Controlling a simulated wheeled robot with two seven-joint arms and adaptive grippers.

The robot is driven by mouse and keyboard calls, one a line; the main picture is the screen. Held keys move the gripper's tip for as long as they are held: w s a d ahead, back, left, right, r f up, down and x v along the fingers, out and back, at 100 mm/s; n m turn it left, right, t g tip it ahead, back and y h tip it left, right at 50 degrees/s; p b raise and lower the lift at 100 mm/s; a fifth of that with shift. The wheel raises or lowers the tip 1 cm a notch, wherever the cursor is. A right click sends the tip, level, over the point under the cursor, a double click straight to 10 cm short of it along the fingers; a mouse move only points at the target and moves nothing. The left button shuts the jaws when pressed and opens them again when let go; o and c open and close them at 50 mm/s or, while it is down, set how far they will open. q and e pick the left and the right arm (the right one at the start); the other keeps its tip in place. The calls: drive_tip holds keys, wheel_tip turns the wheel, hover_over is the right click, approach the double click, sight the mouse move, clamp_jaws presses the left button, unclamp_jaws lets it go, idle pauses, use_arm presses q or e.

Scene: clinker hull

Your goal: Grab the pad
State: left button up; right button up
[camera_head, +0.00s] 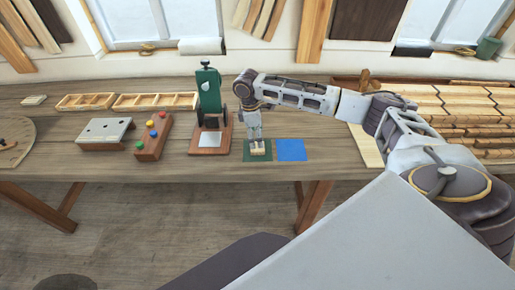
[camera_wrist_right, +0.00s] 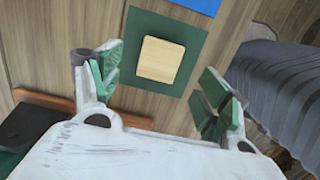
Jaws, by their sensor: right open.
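A light wooden square pad (camera_wrist_right: 160,60) lies flat on a dark green mat (camera_wrist_right: 193,37), seen in the right wrist view. In the head view the pad (camera_head: 258,152) shows as a small pale block on the green mat (camera_head: 250,158) near the bench's front edge. My right gripper (camera_head: 257,143) points down just above the pad, partly hiding it. In the right wrist view its green-padded fingers (camera_wrist_right: 161,72) are spread wide, one to each side of the pad, with nothing between them in grip. My left gripper is not in view.
A blue mat (camera_head: 291,150) lies right of the green one. A green press (camera_head: 209,95) on a wooden base stands close to the left. Further left are a block with coloured knobs (camera_head: 152,137) and wooden trays (camera_head: 155,101). Stacked planks (camera_head: 450,110) fill the right.

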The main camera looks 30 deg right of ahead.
drive_tip(key=shift+f, duration=0.3)
drive_tip(key=shift+s+d+f+p, duration=0.1)
drive_tip(key=shift+f+p, duration=0.15)
drive_tip(key=shift+f, duration=1.1)
drive_tip(key=shift+d+f+p, duration=0.1)
drive_tip(key=shift+f+p, duration=0.15)
drive_tip(key=shift+f, duration=1.05)
drive_tip(key=shift+c, duration=0.2)
drive_tip(key=c, duration=1.1)
drive_tip(key=shift+o, duration=0.2)
drive_tip(key=shift+r, duration=0.15)
wheel_tip(320, 180, up, 10)
drive_tip(key=b, duration=0.1)
